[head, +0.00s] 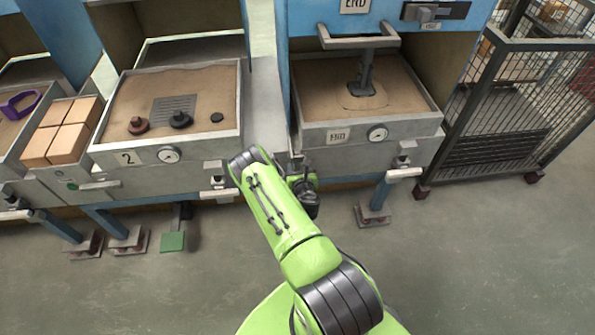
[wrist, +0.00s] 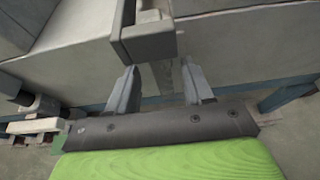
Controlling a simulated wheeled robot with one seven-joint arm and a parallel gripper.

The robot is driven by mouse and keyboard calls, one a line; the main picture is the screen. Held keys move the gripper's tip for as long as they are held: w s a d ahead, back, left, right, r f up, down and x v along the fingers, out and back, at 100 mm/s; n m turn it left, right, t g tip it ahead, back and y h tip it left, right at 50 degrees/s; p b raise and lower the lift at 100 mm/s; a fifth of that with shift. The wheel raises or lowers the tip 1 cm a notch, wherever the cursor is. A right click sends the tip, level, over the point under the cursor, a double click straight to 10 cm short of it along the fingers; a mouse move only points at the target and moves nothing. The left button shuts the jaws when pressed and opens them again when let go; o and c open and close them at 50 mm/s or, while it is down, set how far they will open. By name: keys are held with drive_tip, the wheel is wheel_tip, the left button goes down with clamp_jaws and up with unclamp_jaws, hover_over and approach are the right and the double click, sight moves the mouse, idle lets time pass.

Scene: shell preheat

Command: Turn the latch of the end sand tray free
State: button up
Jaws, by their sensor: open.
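The end sand tray (head: 350,132) is at the right in the head view, with an END plate and a round dial on its front. A white handle with a grey block, which looks like a latch (head: 403,172), sits low at its right front corner. My gripper (head: 302,183) is low before the tray's left front corner, partly hidden by my arm. In the wrist view my gripper (wrist: 158,84) is open, with nothing held. A grey block (wrist: 148,42) juts out just beyond the fingertips; whether it is a latch part I cannot tell.
Tray 2 (head: 168,142) stands at the left, with its own white handle (head: 218,194). Blue legs stand below the trays, and a green pedal (head: 173,242) is on the floor. A wire cage (head: 510,110) is at the right. The floor at the right front is clear.

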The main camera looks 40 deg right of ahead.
sight(297, 164)
drive_tip(key=shift+w+d+f+p, duration=0.15)
drive_tip(key=shift+w+d+p, duration=0.15)
drive_tip(key=shift+w, duration=0.1)
drive_tip(key=shift+x, duration=0.8)
clamp_jaws()
